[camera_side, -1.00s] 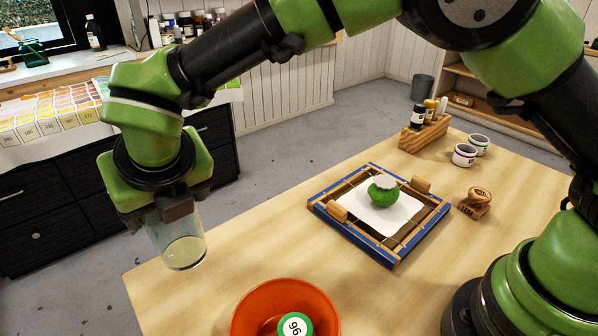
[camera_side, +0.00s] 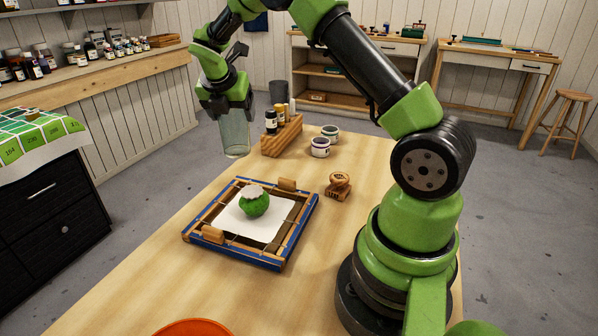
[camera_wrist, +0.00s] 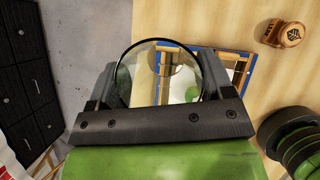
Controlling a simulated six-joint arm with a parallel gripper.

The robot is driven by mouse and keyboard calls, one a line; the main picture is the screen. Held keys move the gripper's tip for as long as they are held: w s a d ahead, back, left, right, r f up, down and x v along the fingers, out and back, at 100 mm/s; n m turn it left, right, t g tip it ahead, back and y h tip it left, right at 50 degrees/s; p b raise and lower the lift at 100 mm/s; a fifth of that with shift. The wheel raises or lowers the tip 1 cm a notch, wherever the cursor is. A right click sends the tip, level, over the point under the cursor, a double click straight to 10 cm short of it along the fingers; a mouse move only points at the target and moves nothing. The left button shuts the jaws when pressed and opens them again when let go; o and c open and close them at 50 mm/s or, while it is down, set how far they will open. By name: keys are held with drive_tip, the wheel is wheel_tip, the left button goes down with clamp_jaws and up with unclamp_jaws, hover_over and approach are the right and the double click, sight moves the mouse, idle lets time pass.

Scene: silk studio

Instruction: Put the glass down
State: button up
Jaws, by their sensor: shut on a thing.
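My gripper (camera_side: 228,104) is shut on a clear glass (camera_side: 236,139), which hangs mouth-end unclear, roughly upright, below the jaws. In the side view the glass is by the left edge of the table (camera_side: 345,235), near its far end; its height above the table is hard to judge. In the wrist view the glass (camera_wrist: 128,62) shows as a round rim between the fingers of my gripper (camera_wrist: 157,88), with the table's edge and part of the frame seen through it.
A blue-edged wooden frame (camera_side: 277,262) holds a white sheet (camera_side: 238,220) and a green, white-topped object (camera_side: 254,203). A wooden stamp (camera_side: 339,185), small pots (camera_side: 320,147) and a bottle rack (camera_side: 283,138) stand beyond. An orange bowl (camera_side: 193,327) is at the bottom edge.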

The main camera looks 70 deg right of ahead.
drive_tip(key=s+d+m+g, duration=0.3)
drive_tip(key=s+d+m, duration=0.2)
drive_tip(key=s+d, duration=0.65)
wheel_tip(320, 180, down, 10)
drive_tip(key=d, duration=0.1)
drive_tip(key=shift+w+d, duration=0.25)
drive_tip(key=o, duration=1.3)
drive_tip(key=shift+o, duration=0.2)
